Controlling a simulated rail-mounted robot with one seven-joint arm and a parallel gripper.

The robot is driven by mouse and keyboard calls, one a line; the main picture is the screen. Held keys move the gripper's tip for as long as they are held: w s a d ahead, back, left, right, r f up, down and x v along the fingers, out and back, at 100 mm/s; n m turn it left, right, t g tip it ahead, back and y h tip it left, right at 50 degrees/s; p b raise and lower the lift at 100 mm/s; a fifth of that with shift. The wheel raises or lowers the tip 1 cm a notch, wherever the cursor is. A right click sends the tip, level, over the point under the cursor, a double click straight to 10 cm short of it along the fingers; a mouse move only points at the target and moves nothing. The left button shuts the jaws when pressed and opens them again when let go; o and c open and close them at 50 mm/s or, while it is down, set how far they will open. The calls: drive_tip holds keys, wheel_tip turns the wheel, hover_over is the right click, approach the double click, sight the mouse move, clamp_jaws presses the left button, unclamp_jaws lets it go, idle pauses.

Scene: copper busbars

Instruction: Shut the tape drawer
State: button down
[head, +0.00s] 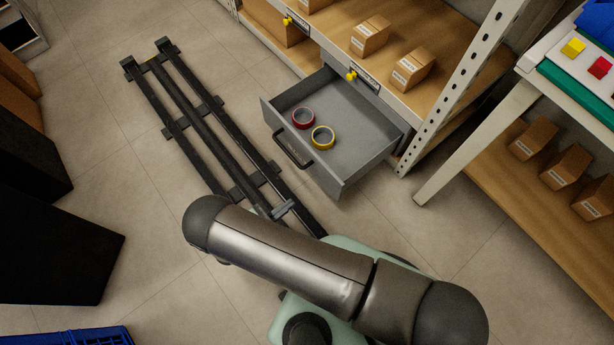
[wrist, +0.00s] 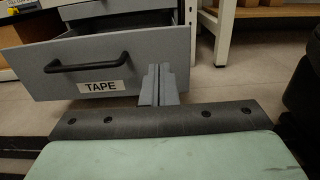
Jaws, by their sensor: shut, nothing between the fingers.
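The tape drawer (head: 355,112) is pulled out from under the shelf, and its open inside shows in the head view. A red tape roll (head: 303,118) and a yellow tape roll (head: 322,137) lie in it. In the wrist view its grey front (wrist: 120,62) carries a black bar handle (wrist: 85,66) and a TAPE label (wrist: 101,86). My gripper (wrist: 158,68) is shut and empty. Its fingers appear in front of the right part of the drawer front, right of the handle; I cannot tell whether they touch it. I cannot clearly make out my gripper in the head view.
Cardboard boxes (head: 370,36) stand on the wooden shelf above the drawer. A perforated metal post (head: 455,85) rises just right of the drawer. A floor rail (head: 190,130) runs left of it. A table leg (head: 475,140) stands at right. A blue crate (head: 75,337) is at lower left.

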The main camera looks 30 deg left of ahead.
sight(329, 174)
drive_tip(key=b+x, duration=0.2)
drive_tip(key=x, duration=1.1)
drive_tip(key=shift+d+b, duration=0.1)
drive_tip(key=shift+b, duration=0.2)
drive_tip(key=shift+w+d+r, duration=0.1)
drive_tip(key=shift+w+d, duration=0.05)
drive_tip(key=shift+w, duration=0.15)
